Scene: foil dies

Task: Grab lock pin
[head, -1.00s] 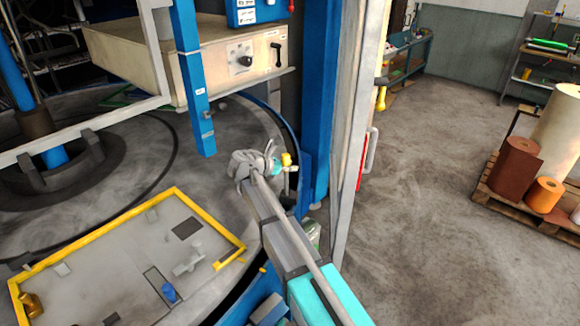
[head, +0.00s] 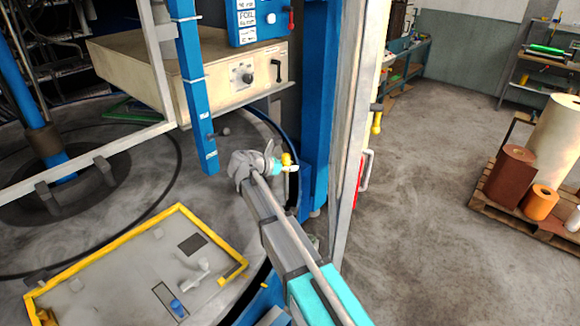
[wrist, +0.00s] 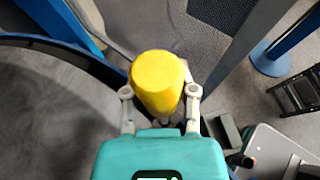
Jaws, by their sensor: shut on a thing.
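The lock pin shows as a yellow rounded knob (wrist: 157,82) in the middle of the wrist view. My gripper (wrist: 160,92) has one finger on each side of it and is shut on it. In the head view my gripper (head: 289,167) is small, beyond my teal and grey arm, with the yellow pin head (head: 286,158) at its tip. It is over the right edge of the round grey table, in front of a blue column. The pin's lower part is hidden, so I cannot tell whether it sits in a hole.
A blue column (head: 318,110) stands just right of my gripper. A blue upright (head: 197,100) and a beige control box (head: 215,75) are up and left. A yellow-edged plate (head: 130,265) lies front left. The floor at right (head: 425,210) is open, with a pallet of rolls beyond.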

